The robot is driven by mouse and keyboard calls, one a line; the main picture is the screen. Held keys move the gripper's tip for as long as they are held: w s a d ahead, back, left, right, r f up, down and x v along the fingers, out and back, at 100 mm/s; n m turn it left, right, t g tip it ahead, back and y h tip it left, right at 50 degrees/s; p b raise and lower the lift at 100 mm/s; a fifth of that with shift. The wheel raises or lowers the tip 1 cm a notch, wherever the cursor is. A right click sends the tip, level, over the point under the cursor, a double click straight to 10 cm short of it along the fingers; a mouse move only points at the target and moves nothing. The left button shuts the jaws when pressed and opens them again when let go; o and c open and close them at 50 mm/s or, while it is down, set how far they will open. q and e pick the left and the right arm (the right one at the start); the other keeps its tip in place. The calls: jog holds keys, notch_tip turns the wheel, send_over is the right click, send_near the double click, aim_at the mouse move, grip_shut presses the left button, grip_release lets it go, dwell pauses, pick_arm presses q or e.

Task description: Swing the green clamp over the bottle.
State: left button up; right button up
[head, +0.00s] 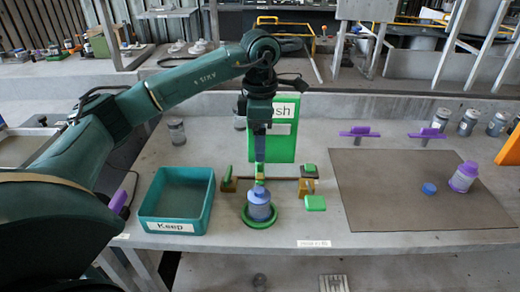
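A bottle (259,207) with a bluish-purple upper part stands upright in a green ring (260,222) on the table. Just behind it, a thin brown bar runs between two small orange-brown supports, with green pieces at both ends. A flat green piece (315,203) lies to the right of the bottle, by the right support (306,186); I cannot tell which green part is the clamp. My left gripper (260,168) points down right above or behind the bottle. A small yellow-green piece shows at its fingertips; whether it is gripped is unclear. My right gripper is not in view.
A brown mat (400,212) on the right holds a tilted bottle (463,178) and a blue cap (429,189). Purple-handled pieces (360,131) and jars stand behind.

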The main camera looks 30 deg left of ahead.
pick_arm(q)
notch_tip(320, 180, up, 9)
jog(key=shift+f+p, duration=0.15)
jog(key=shift+p, duration=0.15)
jog(key=shift+s+f, duration=0.1)
dwell(0.4)
